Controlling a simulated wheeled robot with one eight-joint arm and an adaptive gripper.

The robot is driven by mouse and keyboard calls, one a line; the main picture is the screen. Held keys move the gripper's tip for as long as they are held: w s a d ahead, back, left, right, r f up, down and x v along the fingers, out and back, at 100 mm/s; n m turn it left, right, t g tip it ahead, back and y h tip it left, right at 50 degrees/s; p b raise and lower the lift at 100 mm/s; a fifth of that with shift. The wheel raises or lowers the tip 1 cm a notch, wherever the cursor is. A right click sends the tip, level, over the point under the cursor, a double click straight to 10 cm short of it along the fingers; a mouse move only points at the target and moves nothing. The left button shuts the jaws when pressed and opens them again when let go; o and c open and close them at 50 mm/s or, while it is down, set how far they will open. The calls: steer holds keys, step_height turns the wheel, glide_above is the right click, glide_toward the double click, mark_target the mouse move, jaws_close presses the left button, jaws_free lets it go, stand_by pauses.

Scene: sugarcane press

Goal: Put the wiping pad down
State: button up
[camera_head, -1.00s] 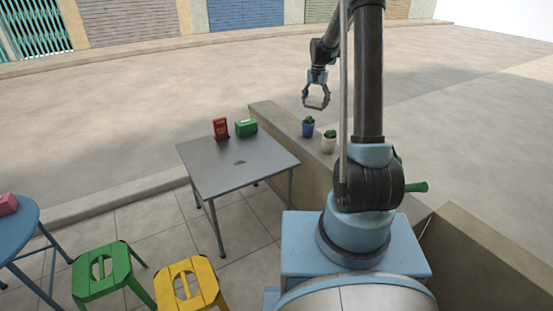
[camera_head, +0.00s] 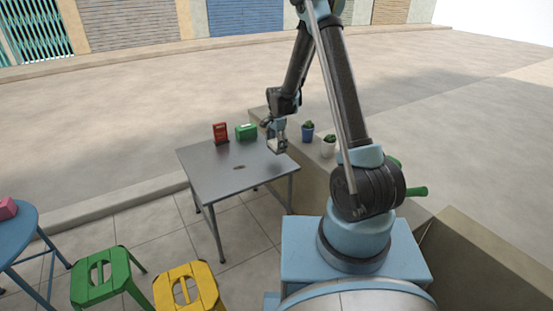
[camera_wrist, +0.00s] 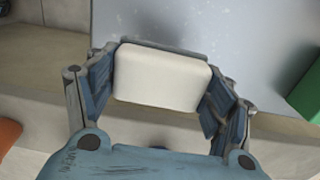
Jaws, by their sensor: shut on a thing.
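The wiping pad, a white rounded block (camera_wrist: 162,78), sits between the two fingers of my gripper (camera_wrist: 160,85) in the wrist view. The fingers are shut on its left and right sides. In the head view my gripper (camera_head: 277,145) hangs at the right edge of the grey metal table (camera_head: 215,175), with a pale bit of the pad showing at its tip. I cannot tell whether the pad touches the tabletop. A small dark mark (camera_head: 239,167) lies near the middle of the table.
A red box (camera_head: 220,133) and a green box (camera_head: 246,132) stand at the table's back. Green (camera_head: 100,278) and yellow (camera_head: 186,288) stools stand in front. The table's middle is free.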

mark_target(277, 161)
steer(key=shift+f, duration=3.15)
steer(key=o, duration=1.2)
steer(key=shift+f, duration=0.1)
